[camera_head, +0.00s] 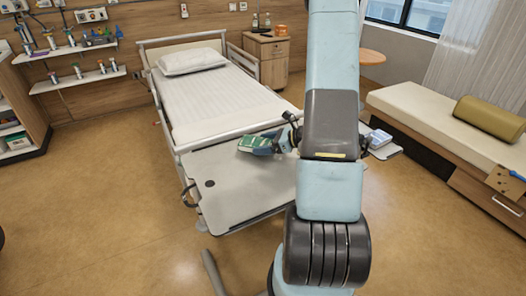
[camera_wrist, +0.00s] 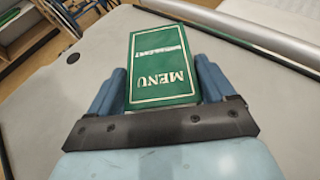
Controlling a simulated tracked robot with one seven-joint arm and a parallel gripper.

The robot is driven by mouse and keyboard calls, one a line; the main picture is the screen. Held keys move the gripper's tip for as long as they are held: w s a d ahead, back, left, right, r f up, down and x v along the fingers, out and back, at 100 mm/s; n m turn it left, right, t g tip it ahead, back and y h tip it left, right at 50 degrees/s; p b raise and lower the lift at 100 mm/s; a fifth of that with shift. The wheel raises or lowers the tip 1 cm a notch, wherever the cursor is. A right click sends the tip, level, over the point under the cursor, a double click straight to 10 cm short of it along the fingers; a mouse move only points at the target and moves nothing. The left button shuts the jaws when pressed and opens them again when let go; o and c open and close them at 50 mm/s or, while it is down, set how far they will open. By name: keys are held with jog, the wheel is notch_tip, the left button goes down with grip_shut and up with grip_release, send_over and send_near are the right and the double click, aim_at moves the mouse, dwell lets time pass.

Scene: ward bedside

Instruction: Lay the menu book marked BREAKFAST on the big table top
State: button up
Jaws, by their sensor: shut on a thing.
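A green menu book (camera_head: 254,146) is over the big grey table top (camera_head: 232,192) at the foot of the bed. In the wrist view the book (camera_wrist: 160,62) shows a white border, the word MENU upside down and a smaller line too blurred to read surely. My gripper (camera_head: 272,142) is shut on the book, with a blue finger on each side of it; the gripper (camera_wrist: 162,85) also shows in the wrist view. I cannot tell whether the book touches the table top. My arm hides the right part of the table.
A small side leaf (camera_head: 386,152) right of my arm carries a pale blue-and-white item (camera_head: 379,138). The bed (camera_head: 215,95) lies behind the table, and a bench (camera_head: 435,112) with a green bolster (camera_head: 490,117) stands right. The table's left and front are bare.

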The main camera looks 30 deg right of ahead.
jog(key=shift+w+f, duration=0.15)
jog(key=shift+f, duration=1.5)
jog(key=o, duration=1)
jog(key=shift+o, duration=0.2)
